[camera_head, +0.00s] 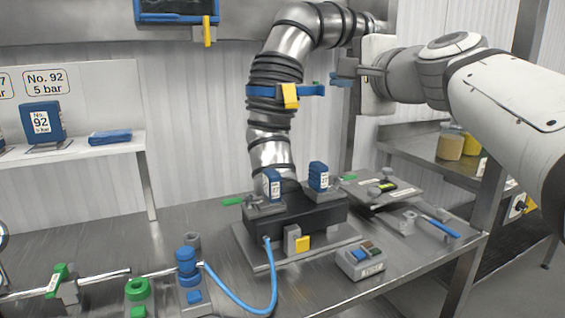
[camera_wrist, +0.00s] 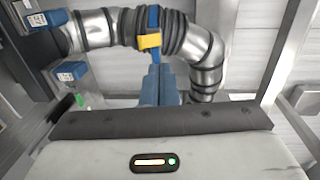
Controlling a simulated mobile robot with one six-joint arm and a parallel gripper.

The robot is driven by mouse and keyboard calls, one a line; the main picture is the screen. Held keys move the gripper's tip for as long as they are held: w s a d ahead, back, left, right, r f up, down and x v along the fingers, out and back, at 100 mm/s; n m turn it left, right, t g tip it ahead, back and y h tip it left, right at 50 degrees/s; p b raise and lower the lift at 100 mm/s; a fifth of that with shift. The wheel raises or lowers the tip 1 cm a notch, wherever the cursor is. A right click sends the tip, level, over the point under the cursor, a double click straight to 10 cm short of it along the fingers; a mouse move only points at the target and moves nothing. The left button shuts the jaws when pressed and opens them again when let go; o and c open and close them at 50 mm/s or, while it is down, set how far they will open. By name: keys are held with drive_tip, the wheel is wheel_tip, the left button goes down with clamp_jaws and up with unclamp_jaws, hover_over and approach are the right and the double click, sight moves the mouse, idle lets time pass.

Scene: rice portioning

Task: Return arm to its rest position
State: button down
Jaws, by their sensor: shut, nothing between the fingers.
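My white arm reaches in from the right side of the head view. My gripper (camera_head: 343,77) points left, and its blue fingers are together with nothing held. It is beside the large ribbed steel pipe (camera_head: 270,150), near the right end of the blue clamp band (camera_head: 312,90) with its yellow latch (camera_head: 290,96). I cannot tell the exact gap between the fingers and the pipe. In the wrist view my gripper's blue fingers (camera_wrist: 158,84) are side by side, below the blue band and yellow latch (camera_wrist: 149,41) on the pipe.
A steel bench (camera_head: 110,245) holds a black block (camera_head: 300,215) with two blue-labelled units, a blue hose (camera_head: 240,304), a grey button box (camera_head: 360,262) and valves at the left. A wall shelf (camera_head: 70,150) is at left. A rack with jars (camera_head: 450,145) is at right, below my arm.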

drive_tip(key=s+f+n+g+h+p, duration=0.25)
drive_tip(key=s+f+g+p, duration=0.2)
drive_tip(key=f, duration=0.35)
drive_tip(key=s+f+n+g+h+p, duration=0.1)
drive_tip(key=s+f+n+g+p, duration=0.3)
drive_tip(key=f, duration=0.4)
drive_tip(key=s+d+f+n+g+h+p, duration=0.3)
drive_tip(key=s+d+f+n+g+p, duration=0.1)
drive_tip(key=s+f, duration=0.7)
drive_tip(key=d+n+p, duration=0.1)
drive_tip(key=n+p, duration=0.1)
drive_tip(key=shift+s+f+p, duration=0.3)
drive_tip(key=shift+s+f, duration=0.05)
drive_tip(key=shift+n+h, duration=0.25)
